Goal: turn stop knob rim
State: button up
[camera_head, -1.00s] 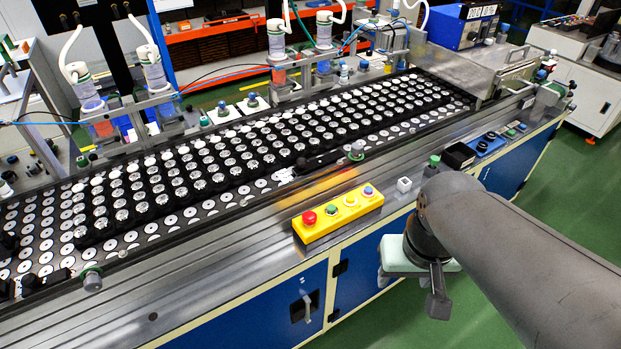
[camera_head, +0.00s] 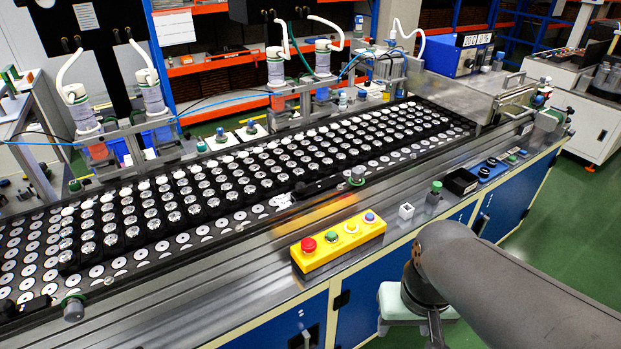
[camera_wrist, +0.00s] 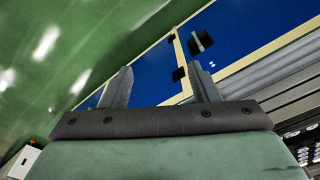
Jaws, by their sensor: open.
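The red stop knob (camera_head: 308,244) sits at the left end of a yellow control box (camera_head: 338,243) on the front ledge of the machine. Its rim is too small to make out clearly. My gripper (camera_head: 435,326) is at the bottom right in the head view, in front of the machine and apart from the knob. In the wrist view my gripper (camera_wrist: 161,78) has its two fingers spread with nothing between them. That view shows blue cabinet doors (camera_wrist: 228,40) and green floor beyond the fingers; the knob is not in it.
A green, a yellowish and a blue-purple button share the yellow box. A small white cube (camera_head: 406,211), a black box (camera_head: 460,182) and a blue switch panel (camera_head: 491,170) stand to its right. The metal ledge (camera_head: 215,262) left of it is mostly clear. Speaker parts fill the tray behind.

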jog(key=shift+o, duration=0.7)
jog(key=shift+w, duration=0.1)
notch_tip(320, 180, up, 4)
jog(key=n+g+b, duration=0.1)
jog(key=n+b, duration=0.2)
jog(key=n, duration=0.6)
send_over(309, 243)
notch_tip(309, 243, down, 17)
jog(key=shift+w+f+p, duration=0.1)
jog(key=shift+p, duration=1.05)
